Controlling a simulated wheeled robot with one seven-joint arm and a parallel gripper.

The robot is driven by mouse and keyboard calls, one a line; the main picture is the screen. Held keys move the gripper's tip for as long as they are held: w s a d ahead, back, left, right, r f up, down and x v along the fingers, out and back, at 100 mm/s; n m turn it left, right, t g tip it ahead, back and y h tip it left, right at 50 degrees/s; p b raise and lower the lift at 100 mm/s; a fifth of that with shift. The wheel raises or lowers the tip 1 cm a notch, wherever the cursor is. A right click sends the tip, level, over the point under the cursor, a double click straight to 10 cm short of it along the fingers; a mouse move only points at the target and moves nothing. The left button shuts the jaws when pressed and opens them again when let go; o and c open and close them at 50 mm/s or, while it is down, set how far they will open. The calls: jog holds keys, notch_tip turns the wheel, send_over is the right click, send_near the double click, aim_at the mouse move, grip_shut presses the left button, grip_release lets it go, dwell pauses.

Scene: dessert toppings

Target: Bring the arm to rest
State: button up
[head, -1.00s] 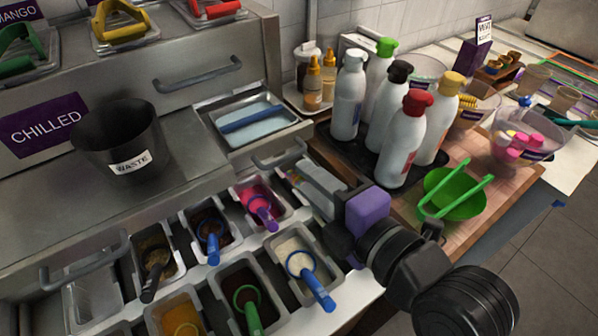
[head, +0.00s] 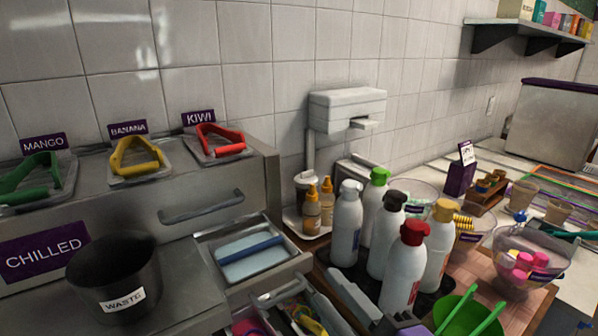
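I see nothing held in the part that shows.
White bottles with coloured caps (head: 403,268) stand close behind my arm's end. A green bowl (head: 470,318) is at its right. The black waste bin (head: 115,278) stands at the left, beside an open drawer (head: 262,275). A wall dispenser (head: 346,108) hangs above.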

jog(key=s+d+f+m+t+h, duration=0.3)
jog(key=s+d+f+m+h, duration=0.3)
jog(key=s+d+f+m, duration=0.6)
jog(key=s+d+f+m+g+h, duration=0.1)
jog(key=s+f+m+g, duration=0.1)
jog(key=s, duration=0.7)
jog(key=s+d+f+m+g+h, duration=0.1)
jog(key=s+f+m, duration=0.3)
jog(key=s, duration=0.5)
jog(key=shift+d+f+g, duration=0.55)
jog(key=shift+d+g, duration=0.05)
